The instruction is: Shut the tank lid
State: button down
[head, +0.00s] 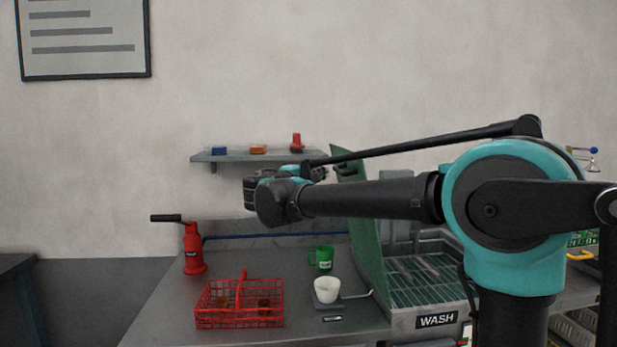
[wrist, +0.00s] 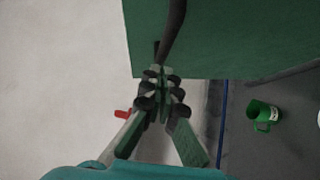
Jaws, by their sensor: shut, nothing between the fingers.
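The tank lid (head: 362,225) is a green panel standing steeply open at the left side of the tank marked WASH (head: 436,320). A dark bar, seemingly its handle, shows near the lid's upper part. In the wrist view the lid (wrist: 240,40) fills the upper right, with the dark bar (wrist: 174,28) crossing it. My gripper (wrist: 159,75) is shut and empty, its fingertips at the lid's lower left edge in that view; I cannot tell whether they touch. In the head view my gripper (head: 318,173) is small and partly hidden, just left of the lid's top.
A wall shelf (head: 222,158) with small items is behind my gripper. The tank's slatted opening (head: 425,275) looks clear.

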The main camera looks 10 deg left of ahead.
jog(key=shift+w+d, duration=0.3)
jog(key=shift+d, duration=0.6)
